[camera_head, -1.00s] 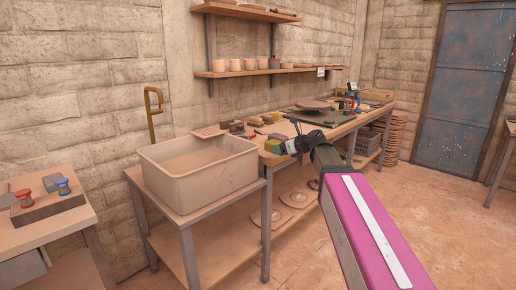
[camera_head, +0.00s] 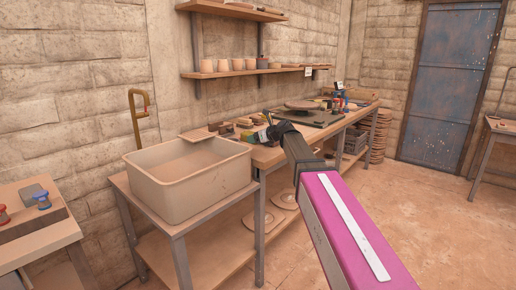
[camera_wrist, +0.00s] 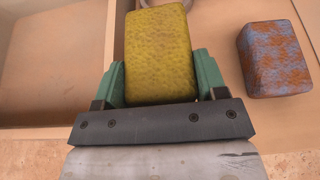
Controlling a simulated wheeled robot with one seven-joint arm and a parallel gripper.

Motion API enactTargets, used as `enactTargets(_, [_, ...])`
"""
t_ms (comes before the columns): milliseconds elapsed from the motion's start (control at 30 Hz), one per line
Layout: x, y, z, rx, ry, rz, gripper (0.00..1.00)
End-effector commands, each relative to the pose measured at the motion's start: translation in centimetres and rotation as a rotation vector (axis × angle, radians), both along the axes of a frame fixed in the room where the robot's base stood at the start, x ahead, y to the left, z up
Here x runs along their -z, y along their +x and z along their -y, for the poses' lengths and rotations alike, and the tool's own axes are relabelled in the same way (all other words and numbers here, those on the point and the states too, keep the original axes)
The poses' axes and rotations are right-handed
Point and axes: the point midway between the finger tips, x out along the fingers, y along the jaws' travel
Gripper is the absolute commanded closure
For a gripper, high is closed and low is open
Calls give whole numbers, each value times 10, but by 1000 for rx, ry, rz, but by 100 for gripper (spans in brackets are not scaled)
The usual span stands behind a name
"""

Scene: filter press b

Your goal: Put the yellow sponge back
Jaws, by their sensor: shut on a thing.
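The yellow sponge (camera_wrist: 158,45) is a rounded block held between the green fingers of my gripper (camera_wrist: 160,78). My gripper is shut on its sides, and much of the sponge stands out beyond the fingers. In the head view my gripper (camera_head: 258,135) is at the near end of the long workbench (camera_head: 268,155), close to the basin's far right corner. The sponge is small there (camera_head: 246,137). I cannot tell whether it touches the bench.
A large beige basin (camera_head: 190,190) stands on a low table at left; its rim shows in the wrist view (camera_wrist: 112,40). A blue and rust block (camera_wrist: 276,58) lies right of the sponge. A wheel (camera_head: 301,105) and small tools stand farther along the bench.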

Motion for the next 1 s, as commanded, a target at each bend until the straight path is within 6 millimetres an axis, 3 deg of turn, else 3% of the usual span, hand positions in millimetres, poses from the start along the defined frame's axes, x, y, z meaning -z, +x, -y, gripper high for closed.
enactTargets(33, [4,10,3,0,0,0,57])
enactTargets(167, [11,19,7,0,0,0,57])
enactTargets(367, [21,20,8,-1,0,0,57])
enactTargets(600, [51,20,8,0,-1,-1,57])
enactTargets(1000, [56,20,8,-1,0,0,57])
